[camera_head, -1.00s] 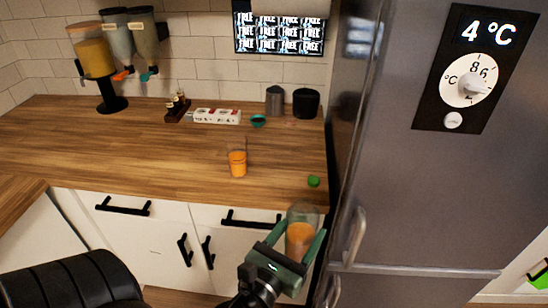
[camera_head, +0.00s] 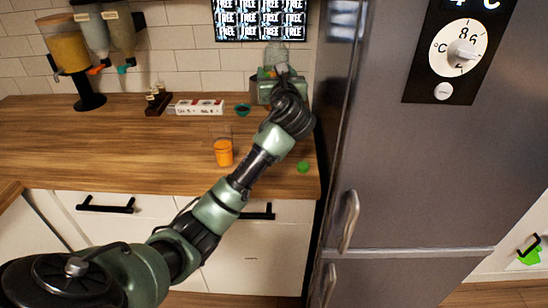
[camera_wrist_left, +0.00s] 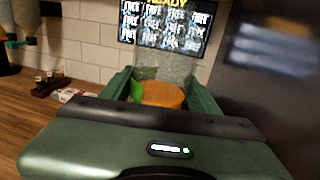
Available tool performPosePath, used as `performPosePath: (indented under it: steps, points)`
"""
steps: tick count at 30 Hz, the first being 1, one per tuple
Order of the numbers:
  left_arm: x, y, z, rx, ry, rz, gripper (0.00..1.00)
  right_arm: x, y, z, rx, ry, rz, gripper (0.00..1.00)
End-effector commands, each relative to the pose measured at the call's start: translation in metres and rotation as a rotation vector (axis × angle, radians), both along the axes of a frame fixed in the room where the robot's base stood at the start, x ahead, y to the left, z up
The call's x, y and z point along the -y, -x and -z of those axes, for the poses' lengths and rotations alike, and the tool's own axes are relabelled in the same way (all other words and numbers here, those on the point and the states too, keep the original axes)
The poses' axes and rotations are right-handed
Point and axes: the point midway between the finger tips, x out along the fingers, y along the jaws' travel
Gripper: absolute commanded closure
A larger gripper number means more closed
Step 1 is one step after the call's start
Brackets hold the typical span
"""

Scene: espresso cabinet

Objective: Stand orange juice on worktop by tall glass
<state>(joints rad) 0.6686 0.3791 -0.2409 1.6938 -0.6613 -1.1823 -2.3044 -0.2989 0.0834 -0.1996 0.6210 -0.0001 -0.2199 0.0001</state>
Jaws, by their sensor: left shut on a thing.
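My left gripper (camera_head: 274,74) is shut on a clear container of orange juice (camera_wrist_left: 163,95), held between its two green fingers. In the head view the container's clear upper part (camera_head: 276,54) rises above the gripper, in front of the back wall. The gripper and forearm hide its lower part, so I cannot tell whether it touches the worktop. A clear tall glass (camera_head: 223,150) with orange liquid in its lower part stands upright on the wooden worktop (camera_head: 120,140), nearer the front edge and left of my forearm. My right gripper is not in view.
A small green object (camera_head: 303,167) lies near the worktop's right front corner. A white box (camera_head: 198,107), a teal bowl (camera_head: 242,110) and a dark rack (camera_head: 158,101) sit farther back. Dispensers (camera_head: 72,60) stand back left. A steel fridge (camera_head: 400,170) borders the right. The left worktop is clear.

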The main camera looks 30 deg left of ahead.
Motion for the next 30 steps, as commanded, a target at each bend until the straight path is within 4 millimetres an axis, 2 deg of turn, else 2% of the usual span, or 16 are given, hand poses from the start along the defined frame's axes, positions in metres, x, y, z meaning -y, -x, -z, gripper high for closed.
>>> performPosePath:
  steps: [1,3,7,11,21,25,30]
  points:
    - [-0.005,-0.003,-0.01,0.006,-0.002,-0.011,1.0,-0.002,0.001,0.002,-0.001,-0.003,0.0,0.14]
    - [-0.009,-0.006,-0.017,0.005,0.0,-0.02,1.0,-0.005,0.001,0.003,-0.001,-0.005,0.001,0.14]
    - [-0.012,-0.009,-0.013,0.001,-0.001,-0.026,1.0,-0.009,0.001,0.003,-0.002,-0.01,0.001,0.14]
    - [-0.011,-0.008,0.014,-0.004,-0.002,-0.026,1.0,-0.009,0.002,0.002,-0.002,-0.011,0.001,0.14]
    - [-0.011,-0.008,0.098,-0.003,-0.002,-0.025,1.0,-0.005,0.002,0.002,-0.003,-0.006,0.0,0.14]
    - [-0.011,-0.008,0.121,0.0,-0.002,-0.025,1.0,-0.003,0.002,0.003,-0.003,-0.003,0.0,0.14]
    - [-0.011,-0.008,0.134,0.003,-0.001,-0.025,1.0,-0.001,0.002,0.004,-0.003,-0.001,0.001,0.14]
